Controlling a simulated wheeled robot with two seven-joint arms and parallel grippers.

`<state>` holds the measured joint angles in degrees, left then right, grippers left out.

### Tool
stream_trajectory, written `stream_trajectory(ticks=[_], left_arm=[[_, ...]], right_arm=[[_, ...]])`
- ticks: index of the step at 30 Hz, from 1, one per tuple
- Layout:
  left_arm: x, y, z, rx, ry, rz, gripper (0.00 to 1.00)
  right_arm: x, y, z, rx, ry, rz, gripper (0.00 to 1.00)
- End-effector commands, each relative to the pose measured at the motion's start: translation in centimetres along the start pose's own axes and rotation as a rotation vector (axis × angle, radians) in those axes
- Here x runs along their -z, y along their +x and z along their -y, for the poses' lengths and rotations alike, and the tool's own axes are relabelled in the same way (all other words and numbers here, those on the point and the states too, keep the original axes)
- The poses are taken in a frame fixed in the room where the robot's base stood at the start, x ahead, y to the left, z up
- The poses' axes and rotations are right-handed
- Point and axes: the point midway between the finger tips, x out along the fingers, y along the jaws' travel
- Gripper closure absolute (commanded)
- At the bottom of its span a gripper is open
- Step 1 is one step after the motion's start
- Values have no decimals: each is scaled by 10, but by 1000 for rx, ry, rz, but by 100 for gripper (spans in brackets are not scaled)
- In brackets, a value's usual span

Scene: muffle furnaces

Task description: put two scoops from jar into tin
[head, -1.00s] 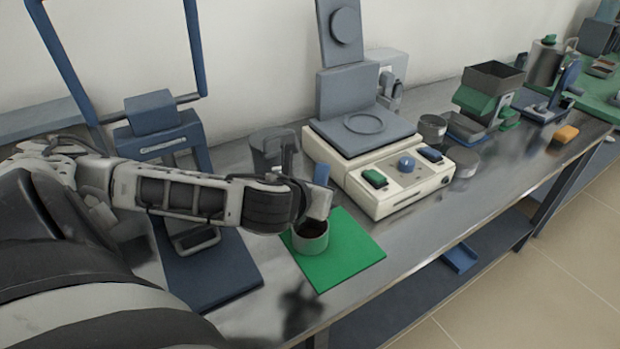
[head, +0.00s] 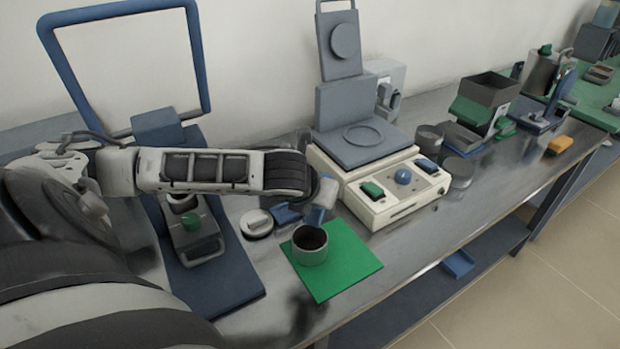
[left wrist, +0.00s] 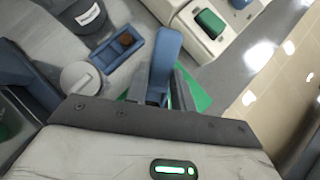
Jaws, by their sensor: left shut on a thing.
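The tin (head: 311,252) is a short grey-green cup with dark contents. It stands upright on a green mat (head: 352,262). My left gripper (head: 321,205) is just above and beyond the tin's rim in the head view. In the left wrist view my left gripper (left wrist: 160,95) is shut on an upright blue handle (left wrist: 167,50), which looks like the scoop's. The scoop's bowl is hidden. The dark jar (left wrist: 82,14), with a white label, stands at the top left of the left wrist view. My arm hides it in the head view. My right gripper is not in view.
A round pale lid (head: 257,222) and a blue tray (head: 288,213) lie left of the tin; the tray holds a brown lump (left wrist: 126,41). A cream hotplate-like device (head: 385,190) stands to the right. A blue-based stand (head: 215,285) is at left.

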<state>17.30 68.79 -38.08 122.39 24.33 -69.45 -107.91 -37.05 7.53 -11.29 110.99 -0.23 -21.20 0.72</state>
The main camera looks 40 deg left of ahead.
Motion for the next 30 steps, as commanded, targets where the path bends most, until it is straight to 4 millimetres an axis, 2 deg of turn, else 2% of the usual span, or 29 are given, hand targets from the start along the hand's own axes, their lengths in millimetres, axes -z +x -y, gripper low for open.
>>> stream_trajectory(ticks=[9, 19, 30], left_arm=[[-1, 0, 0, 0, 0, -18, 98], [-10, 19, 0, 1, -4, -286, 98], [-10, 22, 0, 0, -3, -341, 98]], right_arm=[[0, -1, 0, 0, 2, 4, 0], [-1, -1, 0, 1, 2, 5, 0], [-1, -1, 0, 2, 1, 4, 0]])
